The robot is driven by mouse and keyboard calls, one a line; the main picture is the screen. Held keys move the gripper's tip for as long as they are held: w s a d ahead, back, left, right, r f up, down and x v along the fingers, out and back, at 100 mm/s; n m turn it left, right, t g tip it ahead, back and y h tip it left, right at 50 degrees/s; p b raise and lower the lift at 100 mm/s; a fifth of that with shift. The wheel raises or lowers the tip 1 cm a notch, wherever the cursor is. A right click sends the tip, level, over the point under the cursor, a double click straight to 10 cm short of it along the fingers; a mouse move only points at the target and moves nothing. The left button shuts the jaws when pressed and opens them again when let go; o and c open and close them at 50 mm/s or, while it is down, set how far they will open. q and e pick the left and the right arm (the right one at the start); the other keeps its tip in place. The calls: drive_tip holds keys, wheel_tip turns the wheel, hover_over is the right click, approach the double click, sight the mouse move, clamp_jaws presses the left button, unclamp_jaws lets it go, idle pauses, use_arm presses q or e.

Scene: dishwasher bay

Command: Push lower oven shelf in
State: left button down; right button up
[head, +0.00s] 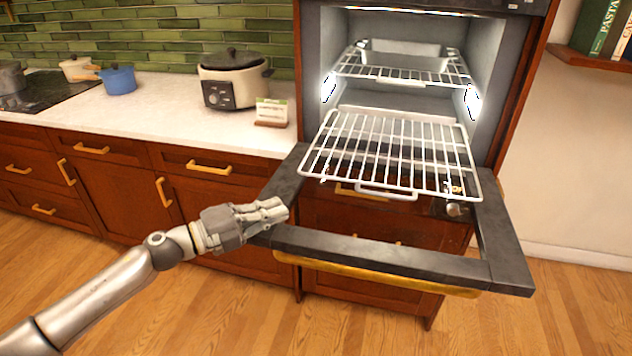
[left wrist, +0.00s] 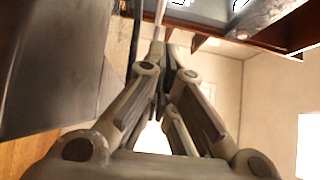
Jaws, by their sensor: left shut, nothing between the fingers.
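The lower oven shelf (head: 395,150) is a white wire rack pulled out of the oven, over the lowered door. The oven (head: 490,70) is lit inside and its door (head: 380,250) is open. The upper shelf (head: 400,70) is inside the oven and carries a metal pan (head: 403,54). My left gripper (head: 284,208) is shut and empty. In the head view it is at the left edge of the open door, left of and below the lower shelf's front; I cannot tell if it touches the door. Its closed fingers show in the left wrist view (left wrist: 163,48). My right gripper is not in view.
A white counter (head: 150,120) on the left holds a slow cooker (head: 233,80), a blue pot (head: 119,79) and a small card stand (head: 271,112). Drawers and cabinets with gold handles stand below. A bookshelf (head: 595,62) is at upper right. The wooden floor in front is clear.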

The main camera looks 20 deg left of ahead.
use_arm(q)
drive_tip(key=p, duration=0.2)
approach(336, 178)
drive_tip(key=d, duration=0.1)
drive_tip(key=s+d, duration=0.1)
drive_tip(key=d, duration=0.1)
drive_tip(key=shift+r, duration=0.25)
drive_tip(key=shift+w+d+f, duration=0.1)
drive_tip(key=shift+w, duration=0.45)
drive_tip(key=shift+w+d+f, duration=0.1)
drive_tip(key=shift+w+d, duration=0.05)
drive_tip(key=shift+w, duration=1.45)
drive_tip(key=shift+a, duration=0.1)
